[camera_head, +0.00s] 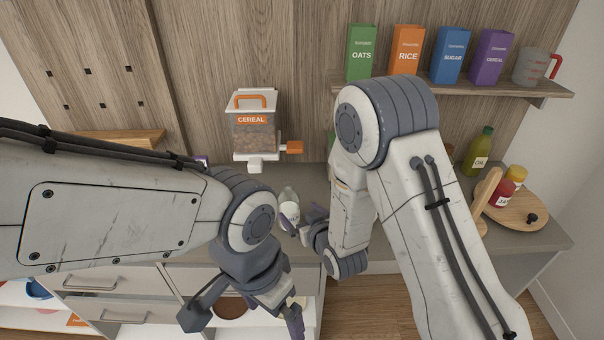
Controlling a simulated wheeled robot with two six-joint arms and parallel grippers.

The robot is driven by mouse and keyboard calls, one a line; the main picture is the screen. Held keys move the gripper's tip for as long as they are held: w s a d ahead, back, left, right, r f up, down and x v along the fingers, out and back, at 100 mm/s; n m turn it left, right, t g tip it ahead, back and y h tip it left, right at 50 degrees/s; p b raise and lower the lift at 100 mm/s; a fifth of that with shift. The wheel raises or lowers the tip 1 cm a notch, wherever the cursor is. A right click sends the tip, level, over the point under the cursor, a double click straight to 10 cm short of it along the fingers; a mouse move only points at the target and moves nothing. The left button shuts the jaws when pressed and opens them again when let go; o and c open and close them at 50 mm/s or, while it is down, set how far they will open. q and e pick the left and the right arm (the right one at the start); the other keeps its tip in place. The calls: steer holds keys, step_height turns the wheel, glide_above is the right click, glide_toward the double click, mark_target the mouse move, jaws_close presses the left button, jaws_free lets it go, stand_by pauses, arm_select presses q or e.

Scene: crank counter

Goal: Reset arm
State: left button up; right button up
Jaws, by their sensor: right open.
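My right gripper (302,219) is open over the front part of the grey counter (315,185), with its fingers pointing left. It appears empty. My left gripper (292,318) hangs low at the bottom, in front of the counter, pointing down.
A wall shelf (500,90) holds several coloured boxes and a measuring jug (535,66). A green bottle (478,150), jars and a round wooden board (520,212) stand at the counter's right. Drawers (110,280) and open shelves lie below. My arms hide much of the counter.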

mark_target(285, 196)
steer(key=p+x, duration=0.3)
steer(key=x, duration=0.9)
steer(key=shift+r, duration=0.1)
steer(key=shift+w+r, duration=0.1)
steer(key=shift+r, duration=0.4)
steer(key=shift+f, duration=0.15)
